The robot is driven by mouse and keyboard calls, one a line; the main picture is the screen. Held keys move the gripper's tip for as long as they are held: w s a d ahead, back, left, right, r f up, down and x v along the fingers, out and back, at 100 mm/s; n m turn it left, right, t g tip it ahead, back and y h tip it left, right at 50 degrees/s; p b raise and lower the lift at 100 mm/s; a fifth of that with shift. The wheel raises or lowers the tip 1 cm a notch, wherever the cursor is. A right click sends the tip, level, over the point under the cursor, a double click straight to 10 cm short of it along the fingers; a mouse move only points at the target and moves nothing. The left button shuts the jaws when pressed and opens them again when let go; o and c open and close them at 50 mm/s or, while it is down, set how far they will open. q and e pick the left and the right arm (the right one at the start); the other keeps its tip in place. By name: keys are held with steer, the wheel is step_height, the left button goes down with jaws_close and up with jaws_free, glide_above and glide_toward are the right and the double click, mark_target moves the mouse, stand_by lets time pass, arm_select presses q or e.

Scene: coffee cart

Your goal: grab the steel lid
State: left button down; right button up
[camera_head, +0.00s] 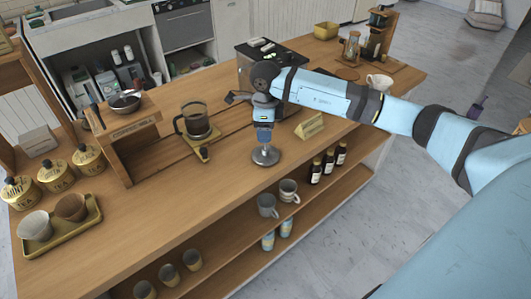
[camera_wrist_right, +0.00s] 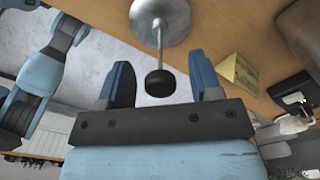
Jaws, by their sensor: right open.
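The steel lid (camera_head: 266,156) is a round silver disc on the wooden counter near its front edge. In the right wrist view the lid (camera_wrist_right: 178,14) shows a thin stem ending in a black knob (camera_wrist_right: 160,83). My right gripper (camera_head: 264,134) is directly above the disc, pointing down. In the right wrist view its two blue fingers (camera_wrist_right: 162,66) are apart, one on each side of the stem and knob, with visible gaps. In the head view the gripper hides the stem and knob.
A glass coffee pot (camera_head: 196,120) stands left of the gripper, and a small folded sign (camera_head: 310,126) stands to its right. Mugs (camera_head: 288,190) and dark bottles (camera_head: 328,162) are on the shelf below the counter edge. The counter left of the lid is clear.

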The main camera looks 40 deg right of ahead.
steer(key=shift+f, duration=0.55)
jaws_close()
steer(key=shift+r, duration=0.1)
